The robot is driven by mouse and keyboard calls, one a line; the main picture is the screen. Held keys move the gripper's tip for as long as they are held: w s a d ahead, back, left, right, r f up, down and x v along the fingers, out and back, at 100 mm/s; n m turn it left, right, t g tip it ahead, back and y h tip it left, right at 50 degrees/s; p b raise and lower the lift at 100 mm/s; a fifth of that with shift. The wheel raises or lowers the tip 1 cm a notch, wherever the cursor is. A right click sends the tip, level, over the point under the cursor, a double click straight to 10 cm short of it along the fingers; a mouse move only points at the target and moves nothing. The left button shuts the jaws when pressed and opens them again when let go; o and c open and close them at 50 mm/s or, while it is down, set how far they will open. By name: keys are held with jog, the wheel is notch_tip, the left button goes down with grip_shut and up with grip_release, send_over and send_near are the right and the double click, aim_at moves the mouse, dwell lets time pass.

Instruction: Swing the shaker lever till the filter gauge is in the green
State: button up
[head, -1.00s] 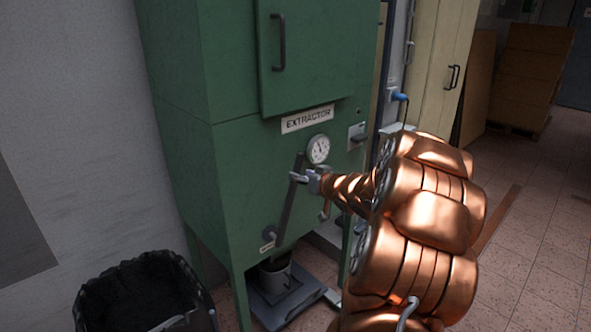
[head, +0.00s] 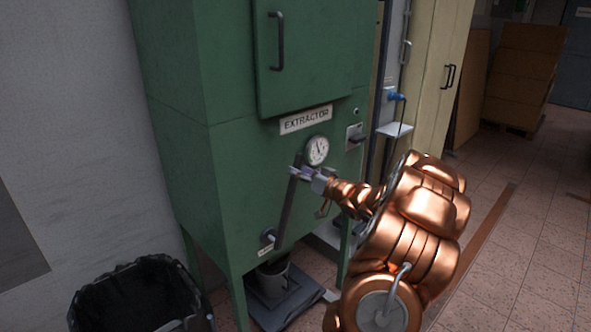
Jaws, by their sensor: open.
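The shaker lever (head: 286,212) is a dark bar on the front of the green extractor cabinet (head: 225,180). It runs from a pivot low on the panel up and slightly right. The round white filter gauge (head: 317,150) sits above and right of the lever's top. Its dark needle points roughly upward; I cannot make out its colours or reading. My gripper (head: 297,172) is open at the lever's upper end, below and left of the gauge. The fingers cover the lever's top, so I cannot tell whether they touch it.
A black-lined bin (head: 140,290) stands at lower left. A small switch box (head: 355,136) is right of the gauge. Stacked brown boxes (head: 522,75) stand far back; the tiled floor at right is clear.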

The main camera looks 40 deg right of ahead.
jog(key=shift+w+f, duration=0.1)
jog(key=shift+w, duration=1.05)
grip_shut()
